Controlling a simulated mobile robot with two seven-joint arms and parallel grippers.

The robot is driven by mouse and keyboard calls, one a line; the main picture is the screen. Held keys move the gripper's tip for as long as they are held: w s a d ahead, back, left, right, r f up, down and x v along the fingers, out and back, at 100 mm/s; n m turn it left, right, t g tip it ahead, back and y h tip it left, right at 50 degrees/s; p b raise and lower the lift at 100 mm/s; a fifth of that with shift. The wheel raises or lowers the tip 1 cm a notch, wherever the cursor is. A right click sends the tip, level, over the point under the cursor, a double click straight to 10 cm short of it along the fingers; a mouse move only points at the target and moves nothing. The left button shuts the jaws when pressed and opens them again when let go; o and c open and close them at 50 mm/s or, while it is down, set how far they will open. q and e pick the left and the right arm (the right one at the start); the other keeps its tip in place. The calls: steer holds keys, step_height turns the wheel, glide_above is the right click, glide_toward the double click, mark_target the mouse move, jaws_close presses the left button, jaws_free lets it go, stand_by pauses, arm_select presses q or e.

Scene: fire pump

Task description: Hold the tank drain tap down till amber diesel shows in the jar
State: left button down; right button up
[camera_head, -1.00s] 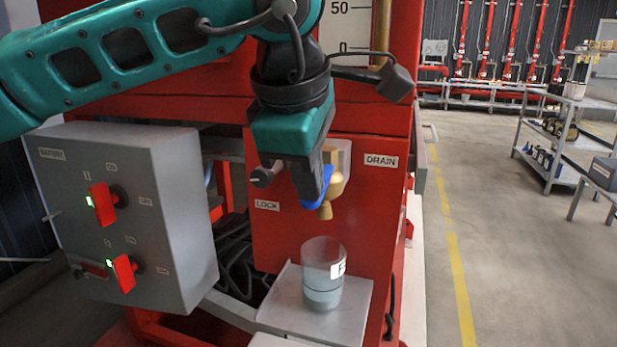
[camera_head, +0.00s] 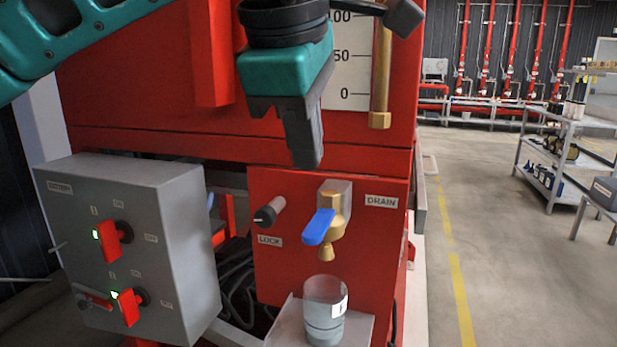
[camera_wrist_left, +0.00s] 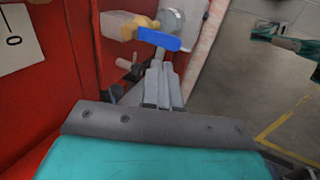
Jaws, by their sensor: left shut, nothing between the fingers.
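The brass drain tap (camera_head: 335,210) with its blue lever (camera_head: 318,227) sits on the red panel beside the DRAIN label (camera_head: 381,201). A clear jar (camera_head: 325,310) stands below its spout, with a greyish liquid low in it; I see no amber. My left gripper (camera_head: 308,165) is shut and empty, above and a little left of the tap, apart from it. In the left wrist view the shut fingers (camera_wrist_left: 157,75) point toward the blue lever (camera_wrist_left: 158,39). The black LOCK knob (camera_head: 266,216) is left of the tap.
The jar stands on a grey shelf (camera_head: 357,328). A grey battery box (camera_head: 180,240) with red switches is at the left. A sight gauge (camera_head: 381,65) and scale plate (camera_head: 350,70) are above.

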arm_select(q)
steer(key=v, duration=0.3)
steer(key=shift+w+r, duration=0.25)
steer(key=shift+r, duration=0.25)
stand_by(0.5)
